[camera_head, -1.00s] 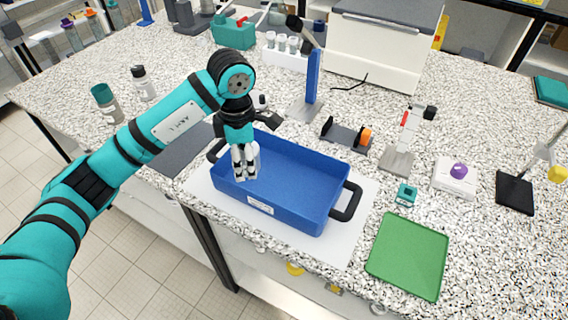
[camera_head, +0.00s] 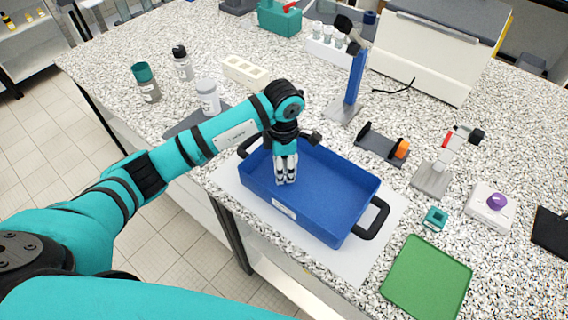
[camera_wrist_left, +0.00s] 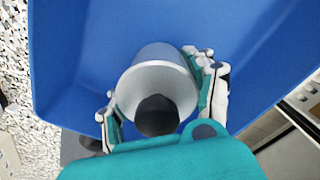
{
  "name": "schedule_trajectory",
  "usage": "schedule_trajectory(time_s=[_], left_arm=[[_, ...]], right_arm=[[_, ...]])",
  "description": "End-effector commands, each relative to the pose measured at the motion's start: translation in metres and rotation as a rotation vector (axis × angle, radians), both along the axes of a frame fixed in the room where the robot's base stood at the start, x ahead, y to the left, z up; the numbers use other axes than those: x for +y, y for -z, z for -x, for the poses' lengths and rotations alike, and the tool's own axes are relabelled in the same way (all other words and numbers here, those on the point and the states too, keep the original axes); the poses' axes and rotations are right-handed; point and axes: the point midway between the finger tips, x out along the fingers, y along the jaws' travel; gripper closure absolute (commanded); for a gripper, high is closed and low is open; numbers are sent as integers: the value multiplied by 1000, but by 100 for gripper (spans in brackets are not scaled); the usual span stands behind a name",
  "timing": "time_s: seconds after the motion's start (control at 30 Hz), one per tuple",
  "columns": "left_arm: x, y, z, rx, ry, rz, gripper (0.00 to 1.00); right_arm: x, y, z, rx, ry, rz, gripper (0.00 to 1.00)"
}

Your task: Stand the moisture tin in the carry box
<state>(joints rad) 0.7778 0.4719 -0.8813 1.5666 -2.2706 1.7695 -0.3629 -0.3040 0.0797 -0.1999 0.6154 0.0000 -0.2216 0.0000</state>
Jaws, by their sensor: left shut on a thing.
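The moisture tin, a silvery-grey round can, shows in the left wrist view (camera_wrist_left: 158,80) between the two fingers, with a dark round part in front of it. My left gripper (camera_head: 286,180) is shut on it, fingers pointing down inside the blue carry box (camera_head: 345,205), towards its left end. It also shows in the left wrist view (camera_wrist_left: 165,105). In the head view the fingers hide most of the tin. I cannot tell whether its base touches the box floor. My right gripper is not in view.
The box's right part is empty; a black handle (camera_head: 371,218) sticks out at its right end. A green tray (camera_head: 428,278), a small teal block (camera_head: 434,218) and a stand with an orange knob (camera_head: 382,145) are nearby. Bottles (camera_head: 208,98) stand behind my left arm.

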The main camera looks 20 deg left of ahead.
Motion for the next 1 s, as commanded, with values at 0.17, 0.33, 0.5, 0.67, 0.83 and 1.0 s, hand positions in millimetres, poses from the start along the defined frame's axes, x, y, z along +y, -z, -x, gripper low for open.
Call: schedule_trajectory(time_s=[0.17,0.33,0.5,0.67,0.83,1.0], left_arm=[[0,8,0,-2,1,0,75],[0,9,0,-1,1,0,75],[0,10,0,-1,1,0,35],[0,10,0,0,1,0,18],[0,10,0,0,1,1,18],[0,4,0,-3,2,1,18]], right_arm=[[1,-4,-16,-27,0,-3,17],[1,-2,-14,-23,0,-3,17],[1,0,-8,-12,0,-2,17],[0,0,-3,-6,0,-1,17],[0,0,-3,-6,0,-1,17],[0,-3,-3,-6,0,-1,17]])
